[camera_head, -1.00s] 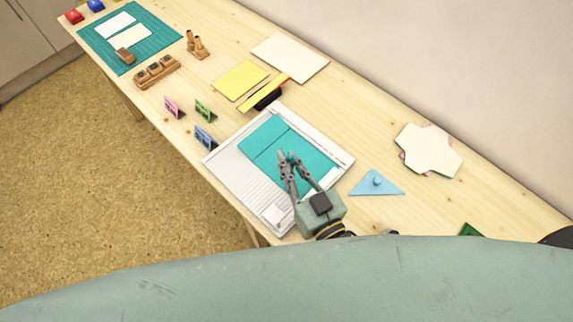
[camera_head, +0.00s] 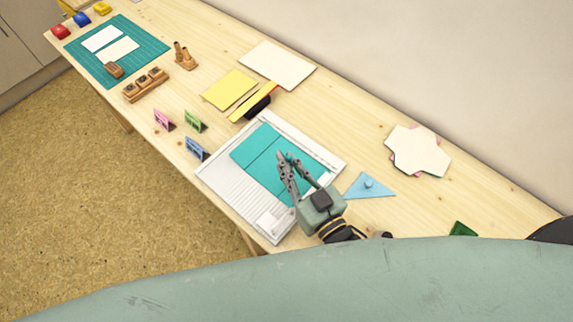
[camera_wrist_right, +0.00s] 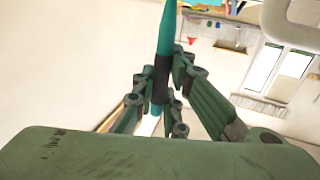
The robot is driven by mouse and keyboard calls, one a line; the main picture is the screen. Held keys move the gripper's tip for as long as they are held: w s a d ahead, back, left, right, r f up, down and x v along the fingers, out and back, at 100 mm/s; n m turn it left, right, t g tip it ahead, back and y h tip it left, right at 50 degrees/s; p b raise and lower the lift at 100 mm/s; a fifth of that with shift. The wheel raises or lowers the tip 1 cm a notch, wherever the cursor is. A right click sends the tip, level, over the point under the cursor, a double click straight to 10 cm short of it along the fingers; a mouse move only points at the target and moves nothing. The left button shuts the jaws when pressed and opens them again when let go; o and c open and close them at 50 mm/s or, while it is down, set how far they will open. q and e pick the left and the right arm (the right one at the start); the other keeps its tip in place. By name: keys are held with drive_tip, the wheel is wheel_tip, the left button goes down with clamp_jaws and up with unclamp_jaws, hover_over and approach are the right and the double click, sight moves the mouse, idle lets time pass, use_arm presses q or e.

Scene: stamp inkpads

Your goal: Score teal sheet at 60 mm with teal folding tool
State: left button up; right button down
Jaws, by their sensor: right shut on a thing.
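The teal sheet (camera_head: 252,153) lies flat on the white scoring board (camera_head: 225,179), with a thin dark line across it. My right gripper (camera_head: 285,159) is over the sheet, partly hiding it. In the right wrist view, my right gripper (camera_wrist_right: 158,92) is shut on the teal folding tool (camera_wrist_right: 167,32), a slim pointed rod with a dark band. In the head view only a small bit of the tool shows at the fingertips, and I cannot tell whether it touches the sheet. My left gripper is not in view.
A light blue triangle with a knob (camera_head: 368,188) lies right of the board. Small pink, green and blue stands (camera_head: 196,149) are on its left. Yellow sheets (camera_head: 230,89) lie behind, and a stack of cream shapes (camera_head: 418,150) lies far right. Bare wood is between them.

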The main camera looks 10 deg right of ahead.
drive_tip(key=shift+d, duration=0.1)
drive_tip(key=shift+w+d, duration=0.65)
drive_tip(key=shift+d, duration=0.05)
drive_tip(key=shift+p, duration=0.3)
drive_tip(key=shift+w+d+f, duration=0.1)
drive_tip(key=shift+w+d, duration=0.5)
drive_tip(key=shift+d, duration=0.15)
drive_tip(key=shift+d, duration=0.15)
drive_tip(key=shift+w+d+p, duration=0.35)
drive_tip(key=shift+w+d, duration=0.25)
drive_tip(key=shift+d, duration=0.1)
drive_tip(key=shift+w+d, duration=0.1)
drive_tip(key=shift+w+d, duration=0.5)
drive_tip(key=shift+d, duration=0.15)
